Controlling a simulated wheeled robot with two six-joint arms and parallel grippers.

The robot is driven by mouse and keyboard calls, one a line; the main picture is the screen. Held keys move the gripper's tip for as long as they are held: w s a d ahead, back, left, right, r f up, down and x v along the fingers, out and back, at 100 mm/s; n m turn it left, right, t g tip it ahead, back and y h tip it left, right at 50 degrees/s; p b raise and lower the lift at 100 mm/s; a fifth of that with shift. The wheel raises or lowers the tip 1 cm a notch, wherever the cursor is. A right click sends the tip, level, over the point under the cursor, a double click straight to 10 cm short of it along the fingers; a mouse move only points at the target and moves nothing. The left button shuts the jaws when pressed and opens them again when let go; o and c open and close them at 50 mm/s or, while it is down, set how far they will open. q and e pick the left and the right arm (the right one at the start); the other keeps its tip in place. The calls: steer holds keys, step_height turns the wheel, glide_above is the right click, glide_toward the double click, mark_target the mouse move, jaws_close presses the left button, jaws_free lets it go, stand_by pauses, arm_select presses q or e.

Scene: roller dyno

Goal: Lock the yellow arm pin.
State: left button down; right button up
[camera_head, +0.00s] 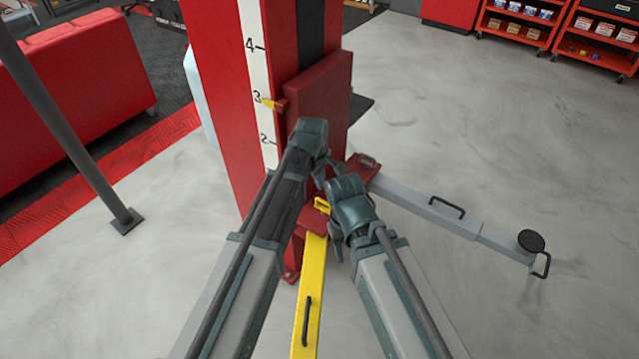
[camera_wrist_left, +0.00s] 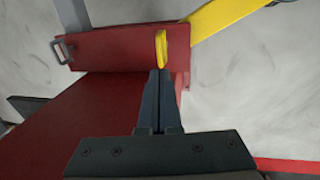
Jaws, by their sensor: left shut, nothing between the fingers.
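The yellow arm pin (camera_head: 321,204) shows as a small yellow handle on the red pivot bracket at the inner end of the yellow lift arm (camera_head: 310,285). In the left wrist view the pin (camera_wrist_left: 161,48) stands straight beyond my fingertips, over the edge of the red bracket (camera_wrist_left: 120,48). My left gripper (camera_head: 320,178) is just above the pin. Its fingers (camera_wrist_left: 158,73) are closed together with nothing between them. I cannot tell whether the tips touch the pin. My right arm's wrist (camera_head: 350,200) is close beside the pin; its fingers are not clear.
The red lift column (camera_head: 222,100) with a numbered scale stands behind the grippers. A grey lift arm (camera_head: 430,205) with a black handle and round pad reaches right. A dark post (camera_head: 70,120) stands at left. Open grey floor lies right; red tool carts (camera_head: 600,45) stand far back.

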arm_select(q)
steer(key=b, duration=0.8)
glide_above(324, 209)
steer(key=f, duration=0.8)
steer(key=shift+s+a+f, duration=0.2)
steer(key=shift+s+f, duration=0.15)
steer(key=shift+f, duration=0.05)
step_height(324, 209, down, 3)
steer(key=b, duration=0.2)
steer(key=shift+f+b, duration=0.1)
steer(key=shift+b, duration=0.3)
steer(key=shift+s+r, duration=0.15)
steer(key=shift+r, duration=0.05)
